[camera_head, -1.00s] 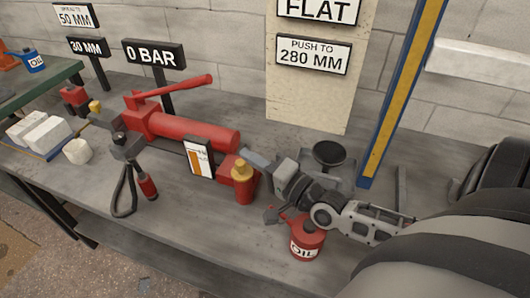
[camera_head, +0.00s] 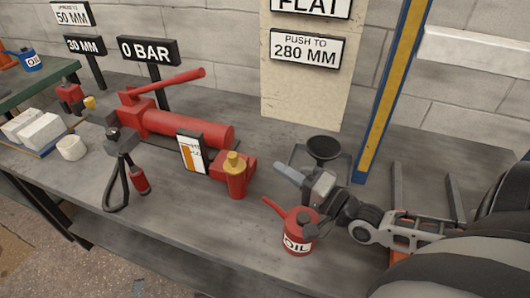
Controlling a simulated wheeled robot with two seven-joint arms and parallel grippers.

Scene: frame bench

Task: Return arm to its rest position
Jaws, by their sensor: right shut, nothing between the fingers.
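My right gripper (camera_head: 290,174) is shut and empty. It points left over the bench, with my right arm coming in from the right edge. It is apart from the red pump to its left. My left gripper is not in view.
The grey bench (camera_head: 180,225) holds a red hydraulic pump (camera_head: 185,130), a yellow-topped red fitting (camera_head: 236,180), a black hose with red handle (camera_head: 139,180) and white blocks (camera_head: 42,131). A black dish (camera_head: 323,150) and blue-yellow post (camera_head: 390,90) stand behind my gripper.

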